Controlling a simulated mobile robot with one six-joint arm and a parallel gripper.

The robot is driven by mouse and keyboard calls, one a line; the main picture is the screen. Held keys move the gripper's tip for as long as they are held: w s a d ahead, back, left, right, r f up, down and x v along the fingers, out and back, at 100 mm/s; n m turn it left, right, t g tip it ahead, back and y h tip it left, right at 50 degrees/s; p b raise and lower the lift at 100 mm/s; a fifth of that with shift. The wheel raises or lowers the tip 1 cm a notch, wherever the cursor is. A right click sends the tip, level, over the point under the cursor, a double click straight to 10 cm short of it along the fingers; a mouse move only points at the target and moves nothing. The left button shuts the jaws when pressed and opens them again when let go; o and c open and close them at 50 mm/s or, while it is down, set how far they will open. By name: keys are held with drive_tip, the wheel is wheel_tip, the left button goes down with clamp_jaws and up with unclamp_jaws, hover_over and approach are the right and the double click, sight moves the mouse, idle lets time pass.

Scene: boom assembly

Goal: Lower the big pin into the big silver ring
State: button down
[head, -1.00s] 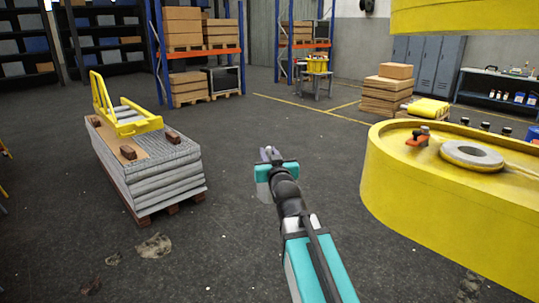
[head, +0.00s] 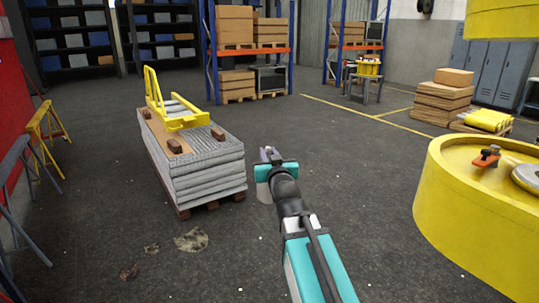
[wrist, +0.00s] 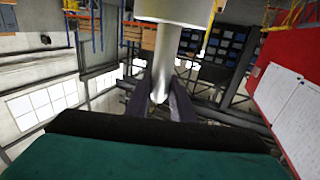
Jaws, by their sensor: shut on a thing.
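My gripper (head: 270,156) is out over the open floor in the middle of the head view. In the wrist view its two fingers (wrist: 161,98) are closed around the narrow shaft of the big silver pin (wrist: 163,68). The pin's wide pale end (wrist: 175,10) is cut off by the top edge there. In the head view only a small grey part of the pin (head: 262,193) shows beside the gripper. The big silver ring (head: 529,177) lies on top of the round yellow boom part (head: 440,195) at the far right, cut by the picture edge. The pin is well apart from it.
An orange-handled tool (head: 486,157) lies beside the ring. A yellow part hangs above (head: 505,20). A pallet stack (head: 205,165) with a yellow frame stands left of my gripper. Trestles (head: 45,135) stand at far left.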

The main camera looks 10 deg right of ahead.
drive_tip(key=shift+a+r, duration=0.15)
drive_tip(key=shift+r, duration=0.05)
idle(0.4)
